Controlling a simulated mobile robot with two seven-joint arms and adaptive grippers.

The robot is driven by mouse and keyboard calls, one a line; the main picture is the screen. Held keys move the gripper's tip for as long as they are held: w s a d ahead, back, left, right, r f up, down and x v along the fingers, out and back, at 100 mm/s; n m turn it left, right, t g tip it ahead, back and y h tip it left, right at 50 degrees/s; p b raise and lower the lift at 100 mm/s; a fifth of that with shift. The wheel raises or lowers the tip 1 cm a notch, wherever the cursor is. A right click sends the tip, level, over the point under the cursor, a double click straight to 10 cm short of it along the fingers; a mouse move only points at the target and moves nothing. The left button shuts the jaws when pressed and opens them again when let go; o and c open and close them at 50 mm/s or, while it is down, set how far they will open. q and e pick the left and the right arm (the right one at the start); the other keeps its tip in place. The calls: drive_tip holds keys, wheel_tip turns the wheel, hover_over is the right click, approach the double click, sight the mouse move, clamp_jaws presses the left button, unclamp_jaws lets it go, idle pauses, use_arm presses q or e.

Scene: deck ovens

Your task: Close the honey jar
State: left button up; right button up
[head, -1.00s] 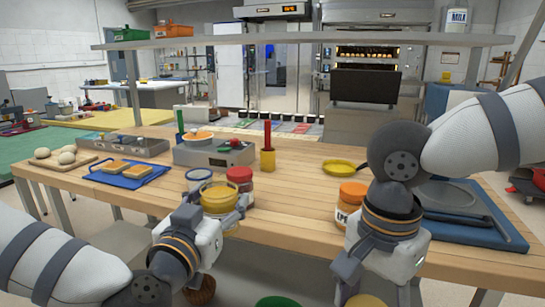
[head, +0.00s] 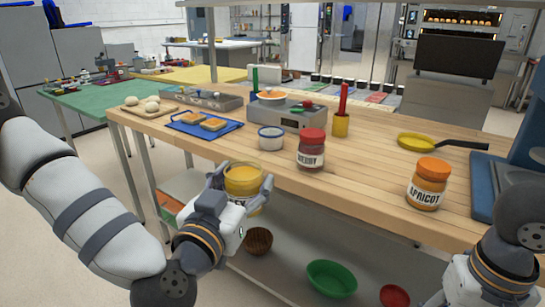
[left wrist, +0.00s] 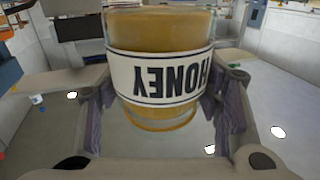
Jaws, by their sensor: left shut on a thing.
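The honey jar (head: 243,184) is a glass jar of amber honey, held just off the front edge of the table. My left gripper (head: 236,188) is shut on it, with a finger on each side. In the left wrist view the jar (left wrist: 160,65) fills the upper middle, its HONEY label appearing upside down between the fingers (left wrist: 158,115). The jar's top looks open in the head view, and I cannot make out a separate honey lid. My right gripper's wrist (head: 490,285) is at the lower right; its fingertips are not clear.
A green bowl (head: 331,279) is on the shelf below. The tabletop between the two lidded jars is clear.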

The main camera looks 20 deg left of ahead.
use_arm(q)
drive_tip(key=s+d+f+m+g+h, duration=0.2)
drive_tip(key=s+d+f+m+h, duration=0.1)
drive_tip(key=d+f+h, duration=0.2)
drive_tip(key=s+d+f+m+g+h, duration=0.2)
drive_tip(key=s+d+f+m+h, duration=0.1)
drive_tip(key=d+f+h, duration=0.3)
drive_tip(key=shift+s+d+f+m, duration=0.35)
drive_tip(key=shift+d+m, duration=0.25)
drive_tip(key=shift+m, duration=0.2)
use_arm(e)
drive_tip(key=w+a+r, duration=0.7)
drive_tip(key=a+r, duration=0.1)
drive_tip(key=a, duration=0.2)
use_arm(q)
drive_tip(key=shift+r, duration=0.1)
use_arm(e)
drive_tip(key=s+a+r, duration=0.1)
drive_tip(key=a+r, duration=0.5)
drive_tip(key=a, duration=0.6)
drive_tip(key=shift+s+a+n, duration=0.2)
drive_tip(key=shift+s+n, duration=0.1)
drive_tip(key=shift+f, duration=2)
